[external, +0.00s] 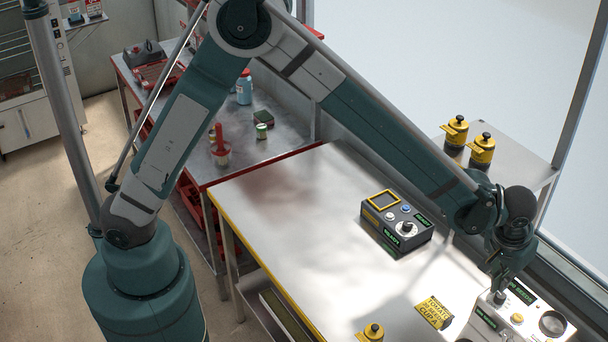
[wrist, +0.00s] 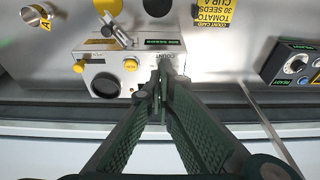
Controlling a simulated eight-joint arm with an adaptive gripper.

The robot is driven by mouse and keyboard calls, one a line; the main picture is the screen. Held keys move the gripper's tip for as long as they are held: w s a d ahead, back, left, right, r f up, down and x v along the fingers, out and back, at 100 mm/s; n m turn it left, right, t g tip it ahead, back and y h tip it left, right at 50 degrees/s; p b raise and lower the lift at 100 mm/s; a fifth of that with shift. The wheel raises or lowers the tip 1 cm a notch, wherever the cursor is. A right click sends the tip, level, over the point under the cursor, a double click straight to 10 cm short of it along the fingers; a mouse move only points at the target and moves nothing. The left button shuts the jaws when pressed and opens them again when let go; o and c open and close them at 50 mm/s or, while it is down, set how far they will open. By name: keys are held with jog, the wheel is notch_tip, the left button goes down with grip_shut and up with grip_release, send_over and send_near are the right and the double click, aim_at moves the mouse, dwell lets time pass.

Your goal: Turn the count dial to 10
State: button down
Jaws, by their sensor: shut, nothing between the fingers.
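The seeder (external: 520,318) has a pale panel at the lower right of the external view; the panel (wrist: 105,72) also shows in the wrist view. It carries yellow buttons, a dark round opening and small green-lettered labels. My gripper (external: 496,288) is over its left part, pointing down. In the wrist view my gripper (wrist: 161,72) is shut, with its tips close to a label that seems to read COUNT. The count dial appears to be at or behind the fingertips; its pointer and setting are hidden. I cannot tell whether the tips touch it.
A yellow card (external: 434,312) reading TOMATO, 30 SEEDS, CUP A stands left of the seeder. A dark control box (external: 397,222) with a knob sits farther back. The steel table's middle (external: 310,230) is clear.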

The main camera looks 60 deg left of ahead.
aim_at(500, 298)
jog(key=x, duration=0.1)
jog(key=b+x, duration=0.1)
jog(key=x, duration=0.3)
jog(key=shift+w+a+f, duration=0.1)
jog(key=shift+w+a, duration=0.1)
jog(key=shift+a, duration=0.1)
jog(key=shift+f+b, duration=1.4)
jog(key=shift+f, duration=0.3)
jog(key=shift+s, duration=0.1)
jog(key=shift+a+f+b, duration=0.15)
jog(key=shift+f+b, duration=0.05)
jog(key=shift+b, duration=0.3)
jog(key=shift+a+r+b, duration=0.1)
jog(key=shift+a+b, duration=0.4)
jog(key=shift+b, duration=0.85)
dwell(0.5)
